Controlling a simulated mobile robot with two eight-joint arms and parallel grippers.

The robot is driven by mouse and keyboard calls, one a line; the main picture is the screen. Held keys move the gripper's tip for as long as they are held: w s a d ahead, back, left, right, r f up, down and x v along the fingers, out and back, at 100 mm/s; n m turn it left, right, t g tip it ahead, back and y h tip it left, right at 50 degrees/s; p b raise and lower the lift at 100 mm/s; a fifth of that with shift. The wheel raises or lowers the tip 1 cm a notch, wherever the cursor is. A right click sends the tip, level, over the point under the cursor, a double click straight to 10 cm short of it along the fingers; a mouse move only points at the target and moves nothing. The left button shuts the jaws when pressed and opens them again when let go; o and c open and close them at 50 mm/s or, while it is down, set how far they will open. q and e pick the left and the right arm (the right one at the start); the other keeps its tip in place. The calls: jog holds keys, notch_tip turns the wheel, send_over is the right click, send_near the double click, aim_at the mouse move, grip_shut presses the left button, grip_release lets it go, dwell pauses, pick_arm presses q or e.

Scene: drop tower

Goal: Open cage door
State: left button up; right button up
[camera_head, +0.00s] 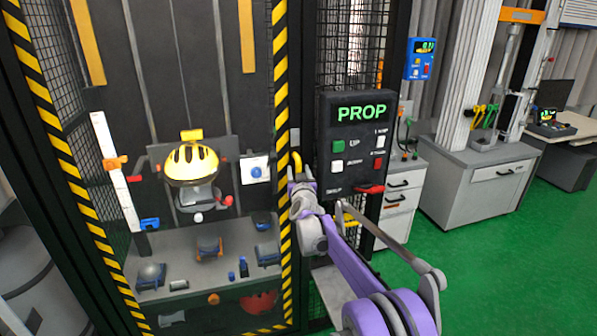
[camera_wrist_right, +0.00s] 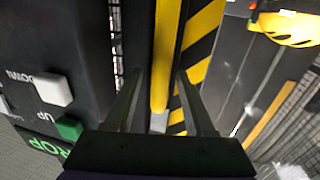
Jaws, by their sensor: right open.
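The cage door (camera_head: 281,110), edged in black and yellow stripes, looks shut in front of the drop tower. Its yellow handle (camera_head: 297,162) is on the right edge. The handle also shows as a long yellow bar in the right wrist view (camera_wrist_right: 166,55). My right gripper (camera_head: 298,183) is at the handle. In the wrist view its two fingers (camera_wrist_right: 165,103) are apart, with the bar's end between them. I cannot tell whether either finger touches it. My left gripper is not in view.
Inside the cage are a yellow helmet (camera_head: 191,160) and several small items. Grey cabinets (camera_head: 478,185) stand at right; green floor (camera_head: 510,250) is clear there.

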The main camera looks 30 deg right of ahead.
grip_shut()
dwell(1.4)
